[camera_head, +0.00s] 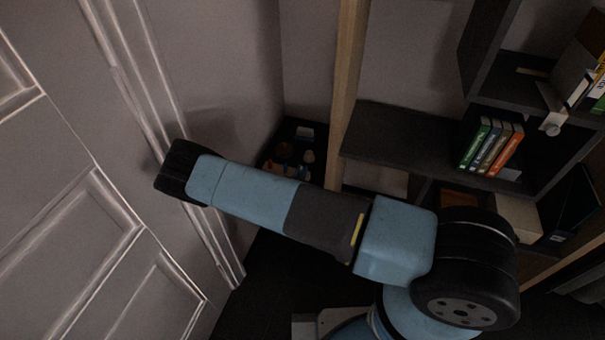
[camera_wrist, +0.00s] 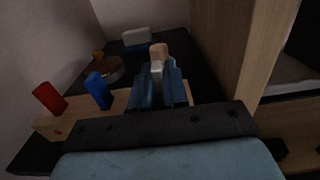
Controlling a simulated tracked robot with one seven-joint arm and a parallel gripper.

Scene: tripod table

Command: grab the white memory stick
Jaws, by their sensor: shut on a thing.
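My gripper (camera_wrist: 160,80) shows in the wrist view with its two blue-grey fingers closed around a small white piece, which looks like the white memory stick (camera_wrist: 156,70). Only its upper part shows between the fingertips; the fingers hide the rest. A light wooden block (camera_wrist: 122,102) lies below and to the left of the fingers. A red stick (camera_wrist: 48,98) and a blue stick (camera_wrist: 98,91) stand up at this block, left of my gripper. I cannot tell whether the white stick still touches the block. In the head view my gripper is not visible.
A beige object (camera_wrist: 159,50) stands just behind the fingertips. A brown round thing (camera_wrist: 111,69) and a white box (camera_wrist: 136,38) are farther back on the dark tabletop (camera_wrist: 180,47). A tall wooden panel (camera_wrist: 228,50) rises close on the right. Shelves with books (camera_head: 491,147) stand right.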

